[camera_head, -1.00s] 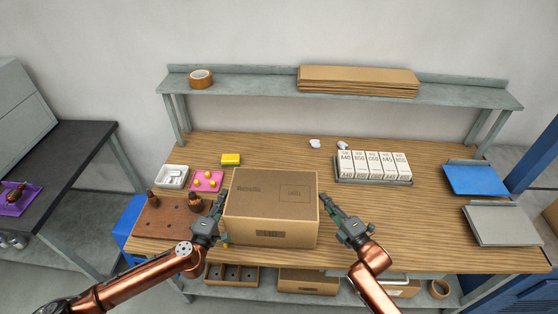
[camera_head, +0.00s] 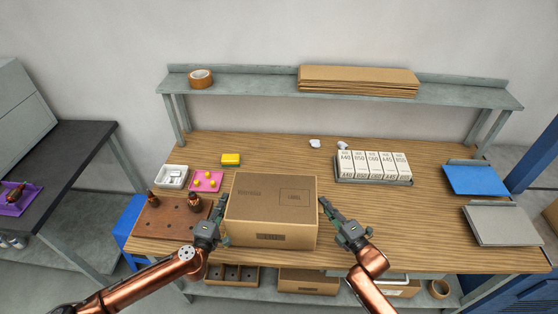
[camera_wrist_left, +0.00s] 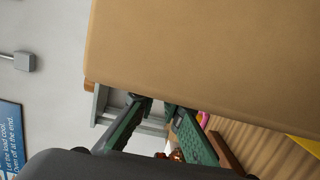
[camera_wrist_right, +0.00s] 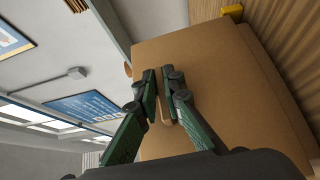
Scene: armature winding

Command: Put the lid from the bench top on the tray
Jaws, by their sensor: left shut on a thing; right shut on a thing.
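The lid (camera_head: 268,195) is a large brown cardboard box shape with printing on its top and a label on its front. It stands in the middle of the bench, close to the front edge. My left gripper (camera_head: 220,207) is shut at its left side, and my right gripper (camera_head: 325,204) is shut at its right side. In the right wrist view the fingers (camera_wrist_right: 160,98) close on a narrow tan piece at the cardboard. The cardboard fills much of the left wrist view (camera_wrist_left: 200,50). Whether a tray is under the lid is hidden.
A grey tray (camera_head: 374,181) with several white cartons stands at the back right. A brown perforated board (camera_head: 165,228) with dark bottles, a white bin (camera_head: 172,168) and a pink mat (camera_head: 200,187) lie left. Blue (camera_head: 476,181) and grey (camera_head: 500,226) panels are right.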

